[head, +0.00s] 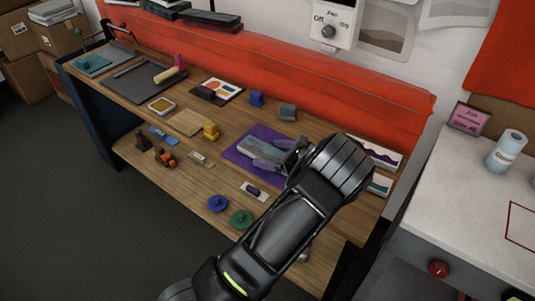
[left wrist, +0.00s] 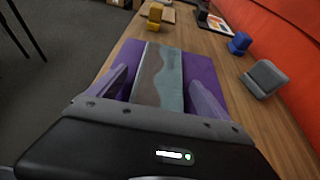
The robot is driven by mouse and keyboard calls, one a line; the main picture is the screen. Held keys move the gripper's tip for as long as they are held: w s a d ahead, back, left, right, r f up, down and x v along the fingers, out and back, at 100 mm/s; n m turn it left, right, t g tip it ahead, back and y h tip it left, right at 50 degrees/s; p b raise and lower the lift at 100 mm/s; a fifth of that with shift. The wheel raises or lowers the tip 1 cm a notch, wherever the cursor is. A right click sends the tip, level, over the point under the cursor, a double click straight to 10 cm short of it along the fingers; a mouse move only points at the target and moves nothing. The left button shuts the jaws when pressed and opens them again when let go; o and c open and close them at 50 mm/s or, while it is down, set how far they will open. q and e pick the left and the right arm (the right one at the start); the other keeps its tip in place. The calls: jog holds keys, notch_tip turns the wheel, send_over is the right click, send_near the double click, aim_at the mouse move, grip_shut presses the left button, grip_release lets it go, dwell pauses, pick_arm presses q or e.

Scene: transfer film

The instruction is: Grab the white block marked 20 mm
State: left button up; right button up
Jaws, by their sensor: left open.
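I cannot read a 20 mm marking on anything, so I cannot tell which thing is the white block. My left gripper (head: 272,155) is open above the purple mat (head: 240,154) on the wooden workbench. In the left wrist view, my left gripper (left wrist: 160,84) has its two fingers apart, one on each side of a flat strip (left wrist: 158,72) with a wavy grey-blue and brown pattern. The strip lies on the purple mat (left wrist: 197,68); I cannot tell whether the fingers touch either. My left arm hides part of the bench's right side. My right gripper is not in view.
Blue (head: 217,203) and green (head: 241,219) round pieces lie at the front edge. A white wave-patterned panel (head: 385,158) is right. Red padding (head: 300,78) lines the back.

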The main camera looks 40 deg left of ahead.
aim_at(271, 154)
pick_arm(q)
jog(key=shift+c, duration=0.6)
jog(key=c, duration=1.6)
jog(key=shift+r, duration=0.1)
notch_tip(271, 154, up, 10)
jog(key=b, duration=0.1)
jog(key=shift+b, duration=0.3)
